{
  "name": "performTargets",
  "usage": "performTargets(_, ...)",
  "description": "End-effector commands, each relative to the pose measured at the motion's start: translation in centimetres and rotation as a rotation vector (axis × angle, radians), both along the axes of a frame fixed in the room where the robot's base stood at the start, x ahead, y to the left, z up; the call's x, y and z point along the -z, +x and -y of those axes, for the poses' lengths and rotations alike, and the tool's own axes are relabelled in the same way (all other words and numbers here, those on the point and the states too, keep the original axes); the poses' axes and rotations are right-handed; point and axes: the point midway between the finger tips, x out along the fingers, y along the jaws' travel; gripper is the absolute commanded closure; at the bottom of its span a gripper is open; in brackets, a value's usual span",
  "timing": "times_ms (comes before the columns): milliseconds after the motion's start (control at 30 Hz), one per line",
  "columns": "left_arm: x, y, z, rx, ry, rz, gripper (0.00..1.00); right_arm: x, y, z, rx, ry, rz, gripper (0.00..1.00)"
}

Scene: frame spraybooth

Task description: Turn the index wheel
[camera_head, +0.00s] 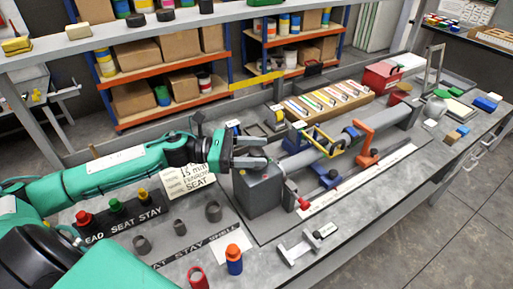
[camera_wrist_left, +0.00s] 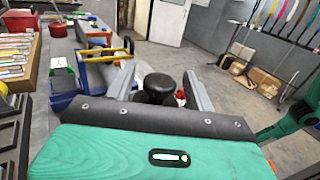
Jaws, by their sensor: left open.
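My left gripper (camera_head: 266,151) is open above the top of a grey box (camera_head: 263,193) at the near end of the frame jig in the head view. In the left wrist view, a black round knob (camera_wrist_left: 158,86) shows between the two open fingers of the gripper (camera_wrist_left: 158,82). It looks like the index wheel, but I cannot be sure. The fingers flank the knob; whether they touch it I cannot tell. In the head view I cannot make it out beside the fingers. My right gripper is in neither view.
A grey tube (camera_head: 305,158) with a yellow frame (camera_head: 328,141) and an orange clamp (camera_head: 366,143) runs right from the box. A lettered sign (camera_head: 187,181) stands beside my left arm.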

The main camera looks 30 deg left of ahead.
Motion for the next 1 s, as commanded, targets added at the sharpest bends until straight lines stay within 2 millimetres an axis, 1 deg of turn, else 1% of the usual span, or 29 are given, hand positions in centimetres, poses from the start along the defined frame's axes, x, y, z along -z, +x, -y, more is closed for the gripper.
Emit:
performTargets(133, -0.04, 0.19, 0.41, 0.000, 0.000, 0.000, 0.46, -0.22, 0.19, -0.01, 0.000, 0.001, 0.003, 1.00)
performTargets(400, 0.01, 0.22, 0.47, 0.000, 0.000, 0.000, 0.46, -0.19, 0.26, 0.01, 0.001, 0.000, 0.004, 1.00)
performTargets(433, 0.01, 0.22, 0.47, 0.000, 0.000, 0.000, 0.48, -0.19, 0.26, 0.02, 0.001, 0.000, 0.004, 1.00)
performTargets(467, 0.01, 0.21, 0.46, 0.000, 0.000, 0.000, 0.54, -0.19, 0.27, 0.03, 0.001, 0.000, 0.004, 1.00)
performTargets(500, 0.01, 0.21, 0.46, 0.000, 0.000, 0.000, 0.61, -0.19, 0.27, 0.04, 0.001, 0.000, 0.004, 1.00)
performTargets(567, 0.01, 0.21, 0.46, 0.000, 0.000, 0.000, 0.73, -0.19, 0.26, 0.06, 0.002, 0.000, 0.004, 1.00)
performTargets(633, 0.01, 0.21, 0.46, 0.000, 0.000, 0.000, 0.87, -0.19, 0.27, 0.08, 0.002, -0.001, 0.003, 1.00)
performTargets(667, 0.01, 0.21, 0.45, 0.000, 0.000, 0.000, 0.89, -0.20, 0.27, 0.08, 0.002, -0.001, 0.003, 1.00)
performTargets(867, 0.05, 0.18, 0.46, -0.011, 0.000, -0.001, 0.89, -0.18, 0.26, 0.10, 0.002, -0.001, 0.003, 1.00)
performTargets(1000, 0.03, 0.13, 0.49, -0.049, 0.000, -0.001, 0.89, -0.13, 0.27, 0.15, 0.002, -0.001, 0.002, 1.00)
